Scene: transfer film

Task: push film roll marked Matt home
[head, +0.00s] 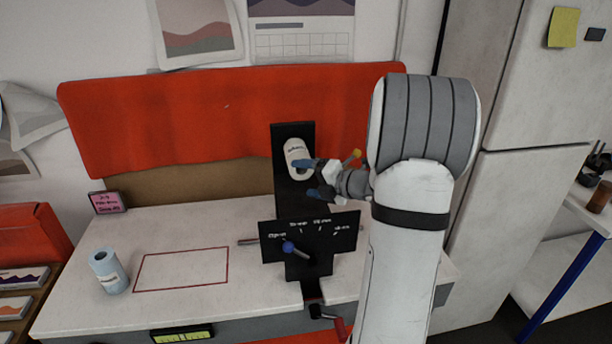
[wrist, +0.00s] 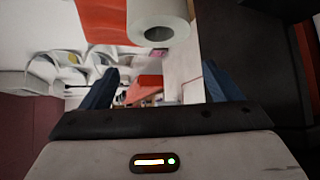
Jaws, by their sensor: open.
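A white film roll (head: 296,153) with dark lettering sits against the upper part of a black upright machine (head: 292,131); I cannot read the lettering surely. My gripper (head: 311,179) is open, just right of and below the roll, its upper finger overlapping the roll's lower edge in the head view. In the wrist view, the white roll (wrist: 158,24) shows its open end ahead of the two blue fingers of my gripper (wrist: 160,76), with nothing between them. Whether a finger touches the roll I cannot tell. A pale blue roll (head: 110,274) stands upright on the table's left.
The white table (head: 200,225) has a red-outlined rectangle (head: 182,270), bare inside. The machine carries a black marked panel (head: 335,236) with a blue-knobbed lever (head: 289,247) and a red-handled crank (head: 338,326) at the front. A pink sign (head: 108,202) stands at back left.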

